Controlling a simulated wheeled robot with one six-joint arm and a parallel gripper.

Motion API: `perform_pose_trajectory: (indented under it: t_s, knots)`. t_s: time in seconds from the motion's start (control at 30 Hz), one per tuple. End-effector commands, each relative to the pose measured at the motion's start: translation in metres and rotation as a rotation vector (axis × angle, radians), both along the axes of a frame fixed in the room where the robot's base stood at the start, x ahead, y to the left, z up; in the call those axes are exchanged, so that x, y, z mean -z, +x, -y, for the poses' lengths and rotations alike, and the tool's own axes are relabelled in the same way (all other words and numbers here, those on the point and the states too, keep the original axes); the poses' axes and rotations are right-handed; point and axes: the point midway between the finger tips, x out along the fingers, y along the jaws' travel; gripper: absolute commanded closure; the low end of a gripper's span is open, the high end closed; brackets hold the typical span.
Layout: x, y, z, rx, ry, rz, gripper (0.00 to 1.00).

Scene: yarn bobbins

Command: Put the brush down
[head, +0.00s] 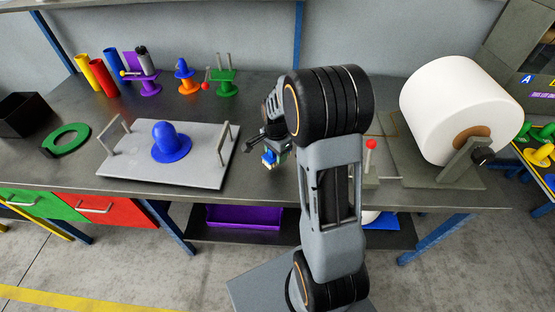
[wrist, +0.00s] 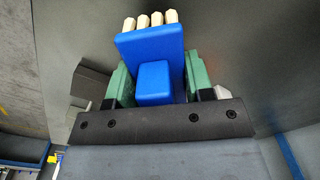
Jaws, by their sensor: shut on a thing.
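The brush is a blue block with several cream bristle tufts along one end; it fills the middle of the wrist view (wrist: 150,48). My gripper (wrist: 153,84) is shut on the brush, with a green finger pad on each side of its blue handle. In the head view my gripper (head: 275,150) is over the table's front part, right of the grey tray, and the blue of the brush (head: 268,157) shows small at its tip. I cannot tell whether the brush touches the table (head: 268,188).
A grey tray (head: 125,170) with a blue domed piece (head: 170,142) stands left of my gripper. Colored bobbins (head: 185,76) stand at the back left. A large white roll (head: 450,105) on a stand and a red-knobbed lever (head: 371,145) are to the right. The table behind the tray is partly clear.

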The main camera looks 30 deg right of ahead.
Motion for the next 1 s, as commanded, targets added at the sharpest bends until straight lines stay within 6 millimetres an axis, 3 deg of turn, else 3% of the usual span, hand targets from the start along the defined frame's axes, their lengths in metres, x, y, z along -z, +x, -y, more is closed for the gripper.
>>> perform_pose_trajectory:
  t_s: [0.33, 0.77, 0.8, 1.0]
  knots:
    - [0.037, 0.002, 0.007, 0.001, 0.000, -0.002, 0.71]
    - [0.044, 0.002, 0.007, 0.001, 0.000, 0.000, 0.71]
    - [0.042, 0.002, 0.007, 0.001, 0.000, 0.000, 0.49]
    - [0.042, 0.002, 0.007, 0.001, 0.000, 0.000, 0.29]
